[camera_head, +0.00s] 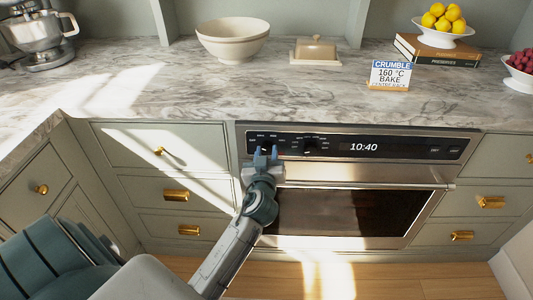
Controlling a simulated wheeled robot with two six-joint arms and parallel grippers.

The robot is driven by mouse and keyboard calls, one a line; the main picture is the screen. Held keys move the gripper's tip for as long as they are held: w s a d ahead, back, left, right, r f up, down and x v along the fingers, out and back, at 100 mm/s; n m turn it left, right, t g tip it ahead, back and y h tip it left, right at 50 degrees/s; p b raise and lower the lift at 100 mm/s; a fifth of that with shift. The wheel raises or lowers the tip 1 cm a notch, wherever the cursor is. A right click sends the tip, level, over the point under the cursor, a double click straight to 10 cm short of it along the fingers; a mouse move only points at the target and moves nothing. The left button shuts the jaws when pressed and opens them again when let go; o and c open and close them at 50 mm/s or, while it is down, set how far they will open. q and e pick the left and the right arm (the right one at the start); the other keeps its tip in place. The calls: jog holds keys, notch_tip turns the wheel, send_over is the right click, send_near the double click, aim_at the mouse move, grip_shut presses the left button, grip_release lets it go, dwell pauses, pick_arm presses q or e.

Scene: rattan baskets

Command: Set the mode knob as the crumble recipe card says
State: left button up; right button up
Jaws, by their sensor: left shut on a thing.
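The recipe card (390,74) stands on the counter in a small wooden holder. It reads CRUMBLE, 160 °C, BAKE, with a smaller line below that is hard to read. The oven's black control panel (410,149) has small white labels around its knobs, too small to read. My left gripper (266,154) is at the panel's left end, shut on the left knob, which its fingers mostly hide, so its pointer cannot be read. A second knob (310,146) is free, just to the right. My right gripper is not in view.
The panel's display (363,147) shows 10:40. The oven handle (370,186) runs below the panel, close to my left wrist. The counter's front is clear.

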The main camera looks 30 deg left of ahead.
pick_arm(q)
jog(key=shift+m+p, duration=0.3)
jog(key=shift+m, duration=0.8)
jog(key=m+p, duration=0.1)
jog(key=m, duration=0.3)
jog(key=shift+m+p, duration=0.3)
jog(key=shift+p, duration=0.05)
jog(key=shift+m+g+p, duration=0.3)
jog(key=shift+m+p, duration=0.05)
jog(key=shift+m, duration=0.65)
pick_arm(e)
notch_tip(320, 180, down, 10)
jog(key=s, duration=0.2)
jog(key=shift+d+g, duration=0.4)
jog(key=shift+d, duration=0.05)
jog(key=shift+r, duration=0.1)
pick_arm(q)
jog(key=o, duration=1)
jog(key=shift+d, duration=0.1)
